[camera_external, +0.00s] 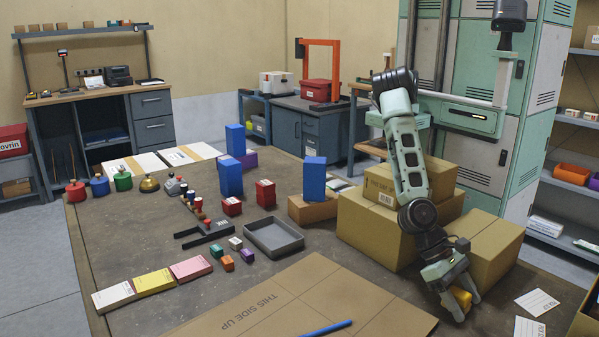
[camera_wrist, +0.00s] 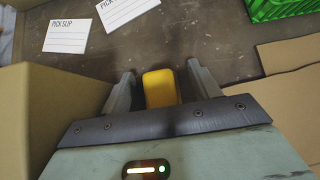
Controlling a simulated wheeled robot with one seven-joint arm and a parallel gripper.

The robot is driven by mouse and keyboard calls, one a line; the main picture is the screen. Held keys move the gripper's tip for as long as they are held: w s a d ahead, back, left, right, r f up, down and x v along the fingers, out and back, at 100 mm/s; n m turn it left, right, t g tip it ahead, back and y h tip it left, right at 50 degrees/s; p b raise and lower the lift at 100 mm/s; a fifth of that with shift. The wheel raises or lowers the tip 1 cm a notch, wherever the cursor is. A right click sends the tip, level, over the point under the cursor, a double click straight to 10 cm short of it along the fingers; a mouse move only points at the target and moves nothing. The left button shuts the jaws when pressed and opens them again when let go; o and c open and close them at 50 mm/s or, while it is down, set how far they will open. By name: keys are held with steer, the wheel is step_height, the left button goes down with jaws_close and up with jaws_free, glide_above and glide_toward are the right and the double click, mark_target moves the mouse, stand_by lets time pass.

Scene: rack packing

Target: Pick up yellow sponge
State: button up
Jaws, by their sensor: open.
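The yellow sponge (camera_wrist: 160,88) is a small block with rounded edges. In the wrist view it stands between the two fingers of my gripper (camera_wrist: 160,80), with a narrow gap on each side. In the external view the sponge (camera_external: 461,299) shows between the fingers of my gripper (camera_external: 462,304), low at the table's right part, in front of a cardboard box. My gripper is open around it and points down. The sponge's lower part is hidden by my gripper body in the wrist view.
A cardboard box (camera_external: 484,243) stands close beside my gripper, and its wall (camera_wrist: 55,110) fills the left of the wrist view. Flat cardboard (camera_external: 310,290) lies to the left. Pick slips (camera_external: 537,302) lie to the right. A green item (camera_wrist: 280,8) shows at the wrist view's upper right.

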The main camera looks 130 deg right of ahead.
steer(key=c, duration=1.1)
steer(key=shift+o, duration=0.2)
